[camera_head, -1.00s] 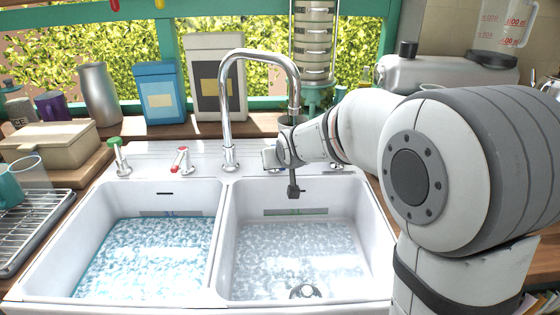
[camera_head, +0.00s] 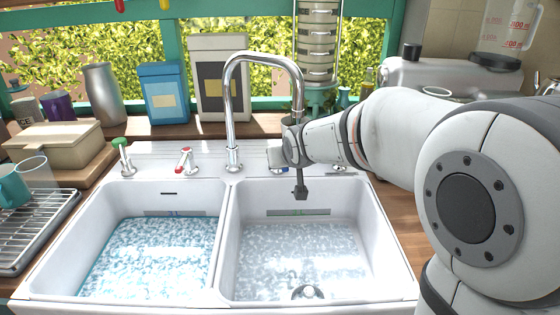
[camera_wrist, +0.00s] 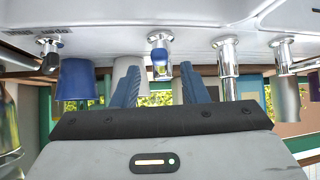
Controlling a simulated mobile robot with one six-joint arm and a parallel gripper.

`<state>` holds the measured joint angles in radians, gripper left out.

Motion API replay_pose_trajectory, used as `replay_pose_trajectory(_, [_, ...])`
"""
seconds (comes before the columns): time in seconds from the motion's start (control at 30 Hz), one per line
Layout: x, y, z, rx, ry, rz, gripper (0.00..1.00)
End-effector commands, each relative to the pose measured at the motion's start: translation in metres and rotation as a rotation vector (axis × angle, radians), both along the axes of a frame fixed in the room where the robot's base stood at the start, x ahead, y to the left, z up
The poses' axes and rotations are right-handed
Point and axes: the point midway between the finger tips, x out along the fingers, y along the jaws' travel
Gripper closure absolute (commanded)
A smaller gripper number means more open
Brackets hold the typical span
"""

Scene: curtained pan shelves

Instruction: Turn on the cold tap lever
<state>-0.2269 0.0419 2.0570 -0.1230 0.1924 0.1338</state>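The cold tap with a blue mark (camera_wrist: 160,56) shows upside down in the wrist view, beyond and between my fingers. Its lever points toward me, foreshortened. My gripper (camera_wrist: 158,82) has two blue fingers, spread apart with nothing held between them. I cannot tell whether either finger touches the tap. In the head view, my wrist covers most of this tap, just right of the chrome spout (camera_head: 232,110). A bit of blue (camera_head: 277,170) shows below the wrist. The red-marked tap (camera_head: 185,160) stands left of the spout.
The white double sink (camera_head: 222,240) holds water in both basins. A green-topped tap (camera_head: 122,156) stands at the far left, and another tap (camera_wrist: 50,52) beside the cold one. The tall spout rises close beside my wrist. Boxes and a steel vase (camera_head: 102,95) line the sill.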

Motion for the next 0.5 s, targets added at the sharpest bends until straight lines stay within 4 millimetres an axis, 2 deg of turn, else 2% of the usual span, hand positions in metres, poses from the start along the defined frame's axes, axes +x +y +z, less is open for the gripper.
replay_pose_trajectory(0.23, [-0.018, -0.003, 0.018, 0.000, -0.001, 0.000, 0.60])
replay_pose_trajectory(0.5, [-0.025, -0.005, 0.022, 0.000, 0.001, 0.000, 0.60])
